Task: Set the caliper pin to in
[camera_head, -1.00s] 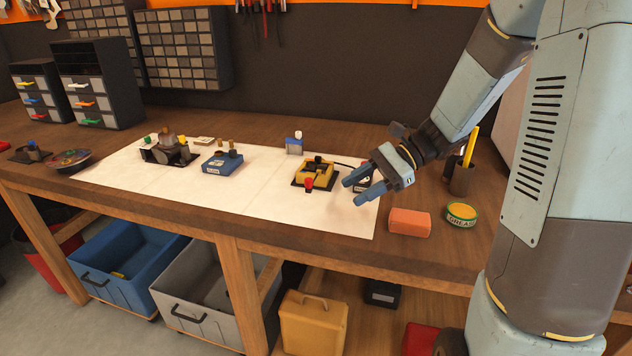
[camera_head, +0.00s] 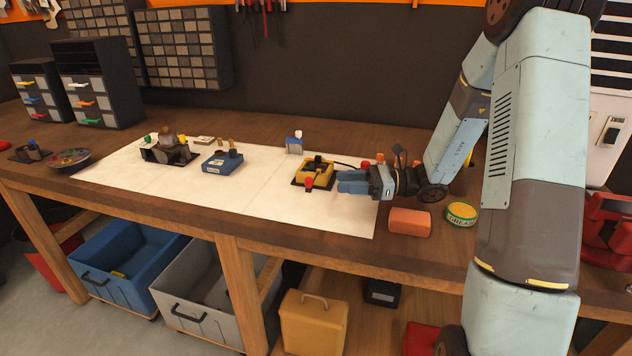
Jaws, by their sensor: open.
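My gripper (camera_head: 340,182) is low over the right part of the white sheet, its blue fingers pointing left. It is open and looks empty; the gap between the fingers is hard to see from here. A yellow device (camera_head: 318,166) on a black base sits just left of the fingertips. It has a red knob (camera_head: 308,182) at its front and a dark part on top. I cannot tell whether fingers and device touch. No part is clearly marked as the caliper pin, and I cannot read whether a pin is in or out.
A blue box (camera_head: 222,163), a dark metal assembly (camera_head: 168,150) and a small blue-and-white block (camera_head: 294,146) stand on the white sheet (camera_head: 250,200). An orange block (camera_head: 410,222) and a grease tin (camera_head: 461,213) lie right of it. The sheet's front is clear.

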